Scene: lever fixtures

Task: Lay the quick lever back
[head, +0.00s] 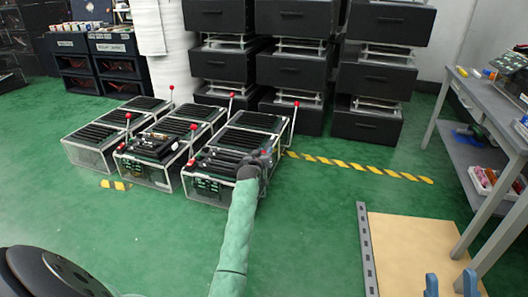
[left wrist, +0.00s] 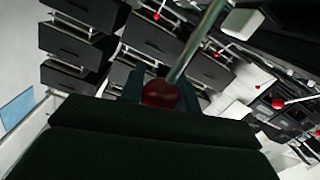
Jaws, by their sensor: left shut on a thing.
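My left gripper (head: 264,160) is at the front right unit (head: 208,187) of the lever fixtures, at the end of my green-sleeved arm. In the left wrist view its dark fingers (left wrist: 165,92) are shut around a red ball knob (left wrist: 160,94). A metal lever rod (left wrist: 200,42) runs from this knob to the upper right. In the head view the gripper hides this knob. I cannot read which lever is the quick one. My right gripper (head: 451,284) shows only two blue fingertips at the bottom right, apart with nothing between them.
Other levers with red knobs stand upright, including a right rear one (head: 296,104) and a middle one (head: 193,127). Black drawer stacks (head: 290,70) stand behind. Green floor in front is clear.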

